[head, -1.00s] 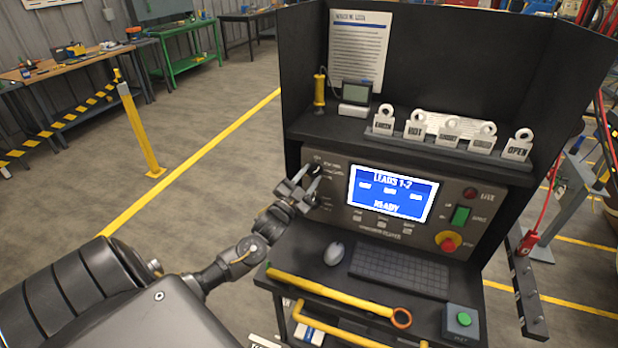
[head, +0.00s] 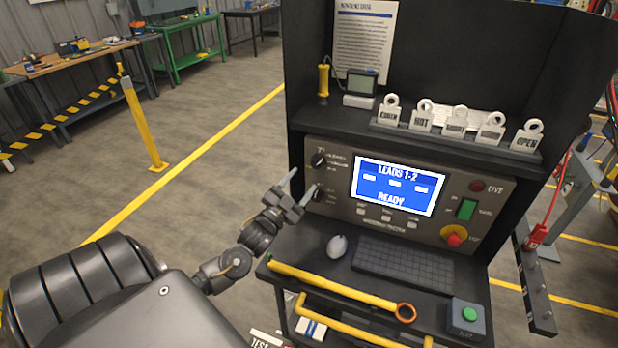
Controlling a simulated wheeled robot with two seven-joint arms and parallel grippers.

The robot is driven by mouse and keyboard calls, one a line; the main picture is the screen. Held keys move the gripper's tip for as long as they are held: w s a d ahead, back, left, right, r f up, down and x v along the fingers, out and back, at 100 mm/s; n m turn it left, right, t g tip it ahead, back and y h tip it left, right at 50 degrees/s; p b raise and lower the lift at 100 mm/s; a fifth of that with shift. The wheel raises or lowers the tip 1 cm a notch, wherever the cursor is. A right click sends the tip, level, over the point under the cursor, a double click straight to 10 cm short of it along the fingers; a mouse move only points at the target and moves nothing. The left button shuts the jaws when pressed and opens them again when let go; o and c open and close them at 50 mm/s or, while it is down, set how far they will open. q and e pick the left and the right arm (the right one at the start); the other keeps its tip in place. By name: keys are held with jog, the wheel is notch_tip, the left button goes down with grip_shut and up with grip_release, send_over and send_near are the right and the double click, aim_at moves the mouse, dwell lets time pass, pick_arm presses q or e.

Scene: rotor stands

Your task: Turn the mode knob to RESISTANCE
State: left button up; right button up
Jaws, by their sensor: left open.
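The mode knob cannot be told for sure by its label. A black knob (head: 318,160) sits at the upper left of the grey control panel (head: 345,207), with small labels too blurred to read. A second dark knob (head: 318,194) shows lower on the panel, close to my gripper's fingertip. My left gripper (head: 300,186) is open and empty, in front of the panel's left edge, below and left of the upper knob. The screen (head: 396,186) reads LEADS 1-2 and READY. My right gripper is not in view.
A red stop button (head: 454,236), a green switch (head: 467,209) and a red LIVE lamp (head: 477,186) are at the panel's right. A mouse (head: 337,246) and keyboard (head: 404,272) lie on the shelf below. A yellow bar (head: 330,287) runs along the front. Tags (head: 460,121) stand above.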

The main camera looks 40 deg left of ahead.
pick_arm(q)
jog(key=shift+b+v, duration=0.5)
jog(key=shift+v, duration=1.8)
